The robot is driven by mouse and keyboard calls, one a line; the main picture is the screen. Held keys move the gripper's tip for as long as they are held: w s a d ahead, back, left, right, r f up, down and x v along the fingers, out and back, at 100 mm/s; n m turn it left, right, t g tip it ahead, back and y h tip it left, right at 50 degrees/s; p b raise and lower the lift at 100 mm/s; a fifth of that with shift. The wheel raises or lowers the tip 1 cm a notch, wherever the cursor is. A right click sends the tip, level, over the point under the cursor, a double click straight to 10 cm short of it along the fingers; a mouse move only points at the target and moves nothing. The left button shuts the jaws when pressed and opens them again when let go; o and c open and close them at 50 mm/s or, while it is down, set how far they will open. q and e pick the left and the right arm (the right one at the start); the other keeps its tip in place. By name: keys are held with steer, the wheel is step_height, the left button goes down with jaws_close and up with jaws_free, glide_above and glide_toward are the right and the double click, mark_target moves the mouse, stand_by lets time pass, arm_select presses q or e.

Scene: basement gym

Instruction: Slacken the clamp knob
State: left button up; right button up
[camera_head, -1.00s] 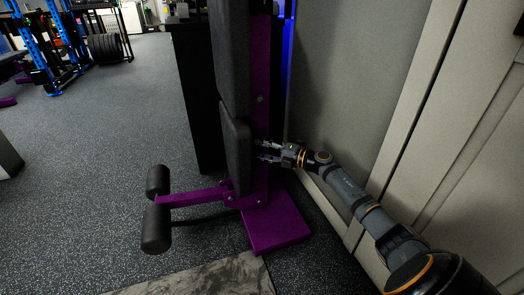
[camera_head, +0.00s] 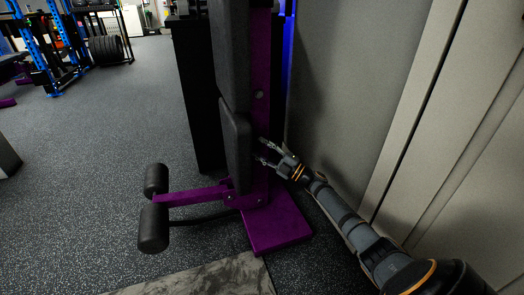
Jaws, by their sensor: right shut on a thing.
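The purple upright post (camera_head: 259,120) of a padded bench machine stands in the middle of the view. My right gripper (camera_head: 263,151) is at the post's right side, just beside the lower black pad (camera_head: 237,150). Its two fingers are closed on a small dark thing at the post, the clamp knob. The knob is too small and dark for its shape or turn to show. My left gripper is not in view.
The purple foot plate (camera_head: 276,222) is below my gripper. Black foam rollers (camera_head: 154,228) stick out to the left. A grey wall panel (camera_head: 340,90) stands close on the right. The speckled floor at left is open, with a blue rack (camera_head: 40,50) far back.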

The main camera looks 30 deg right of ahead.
steer(key=shift+f, duration=0.1)
stand_by(0.3)
steer(key=o, duration=1.1)
steer(key=shift+o, duration=0.2)
steer(key=v, duration=0.7)
steer(key=shift+s, duration=0.2)
steer(key=shift+d+f, duration=0.1)
steer(key=shift+d, duration=0.05)
steer(key=shift+c, duration=0.2)
